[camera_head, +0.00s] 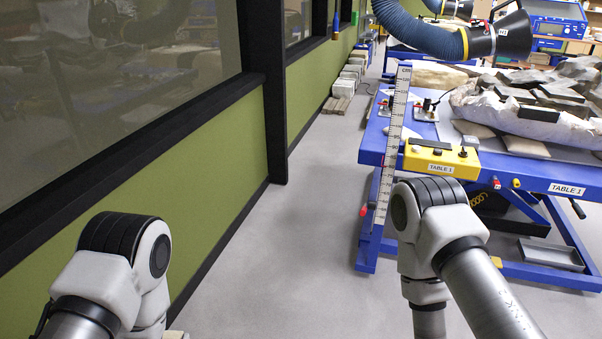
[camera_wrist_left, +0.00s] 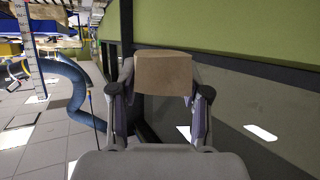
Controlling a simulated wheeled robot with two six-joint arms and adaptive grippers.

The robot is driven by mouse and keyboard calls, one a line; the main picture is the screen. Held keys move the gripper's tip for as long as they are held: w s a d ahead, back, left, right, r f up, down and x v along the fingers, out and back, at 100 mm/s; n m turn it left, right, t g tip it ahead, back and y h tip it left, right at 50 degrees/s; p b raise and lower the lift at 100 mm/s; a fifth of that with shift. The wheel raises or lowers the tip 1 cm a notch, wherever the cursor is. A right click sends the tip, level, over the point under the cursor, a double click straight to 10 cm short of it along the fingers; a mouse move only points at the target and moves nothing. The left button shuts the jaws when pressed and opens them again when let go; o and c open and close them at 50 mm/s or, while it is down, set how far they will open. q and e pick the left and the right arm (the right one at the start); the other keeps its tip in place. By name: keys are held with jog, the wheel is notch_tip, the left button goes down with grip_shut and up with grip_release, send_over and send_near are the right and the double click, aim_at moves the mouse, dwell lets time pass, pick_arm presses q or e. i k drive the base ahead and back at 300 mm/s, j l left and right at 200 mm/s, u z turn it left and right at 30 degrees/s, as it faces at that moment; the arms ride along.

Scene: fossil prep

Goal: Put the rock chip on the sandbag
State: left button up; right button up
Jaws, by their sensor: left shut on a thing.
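In the left wrist view my left gripper (camera_wrist_left: 161,95) is shut on a tan, block-shaped thing (camera_wrist_left: 163,74), held between its two fingers. I cannot tell for sure whether this is the rock chip. Tan bag-like cushions, possibly sandbags, lie on the blue table in the head view, one at the front of the white-wrapped mass (camera_head: 525,147) and another to its left (camera_head: 474,129). Several dark rock pieces (camera_head: 538,113) lie on that mass. My left gripper is outside the head view, well away from the table. My right gripper is in neither view.
The blue table (camera_head: 575,178) marked TABLE 1 stands at right, with a yellow control box (camera_head: 441,159) and an upright measuring scale (camera_head: 393,145) at its near left. A hose nozzle (camera_head: 500,39) hangs above. A green wall (camera_head: 215,145) borders the left. Grey floor (camera_head: 300,240) between is clear.

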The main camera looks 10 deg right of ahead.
aim_at(404, 130)
jog(key=i+z, duration=0.3)
jog(key=z, duration=0.2)
jog(key=i+j+z, duration=0.2)
jog(key=z, duration=0.3)
jog(key=i+j+z, duration=0.3)
jog(key=z, duration=0.15)
jog(key=i+j+z, duration=0.3)
jog(key=z, duration=0.2)
jog(key=i+j+z, duration=0.1)
jog(key=j+z, duration=0.4)
